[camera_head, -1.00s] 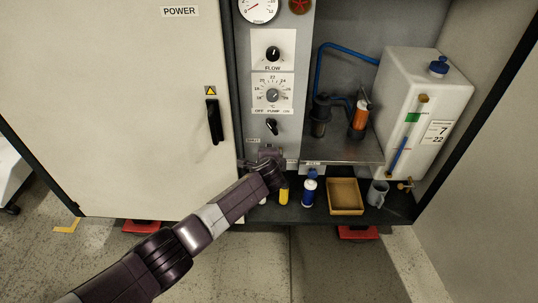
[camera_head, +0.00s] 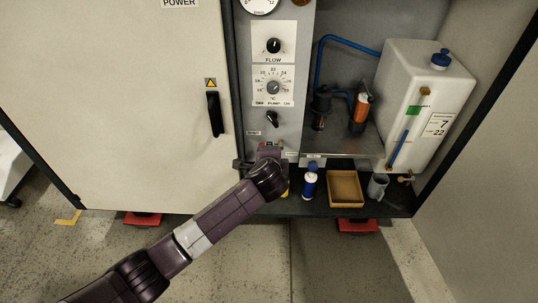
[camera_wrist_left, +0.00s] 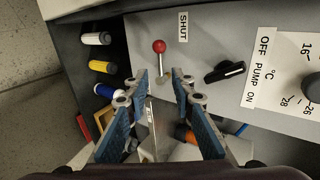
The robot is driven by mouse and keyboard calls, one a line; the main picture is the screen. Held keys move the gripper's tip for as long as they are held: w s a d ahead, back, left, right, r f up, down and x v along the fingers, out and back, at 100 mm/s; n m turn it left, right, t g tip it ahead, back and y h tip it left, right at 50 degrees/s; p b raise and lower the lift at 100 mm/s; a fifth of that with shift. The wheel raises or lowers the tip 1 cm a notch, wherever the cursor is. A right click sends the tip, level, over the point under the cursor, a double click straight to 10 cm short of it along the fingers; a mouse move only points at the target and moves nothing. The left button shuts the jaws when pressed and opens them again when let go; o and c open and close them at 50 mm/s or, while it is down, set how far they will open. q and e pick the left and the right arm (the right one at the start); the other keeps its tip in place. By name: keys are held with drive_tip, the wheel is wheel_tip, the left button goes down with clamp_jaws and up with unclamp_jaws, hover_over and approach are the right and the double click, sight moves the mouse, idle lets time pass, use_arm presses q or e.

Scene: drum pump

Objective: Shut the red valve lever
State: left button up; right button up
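The red valve lever shows in the left wrist view as a red ball knob (camera_wrist_left: 158,46) on a short metal stem, on the grey panel close to the SHUT label (camera_wrist_left: 183,27). My left gripper (camera_wrist_left: 160,77) is open, with its blue-padded fingers spread. The lever's stem lies just ahead of the gap between the fingertips, and the knob is beyond them. I see no grip on it. In the head view my left gripper (camera_head: 268,150) is at the panel's lower part, below the black pump switch (camera_head: 272,119), and hides most of the lever's area. My right gripper is not in view.
Below the panel stand a blue-and-white bottle (camera_head: 310,183), a tan tray (camera_head: 346,188) and a grey mug (camera_head: 377,186). A black switch (camera_wrist_left: 225,71) sits right of the lever in the wrist view. A white tank (camera_head: 424,100) stands right.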

use_arm(q)
drive_tip(key=shift+v, duration=1.3)
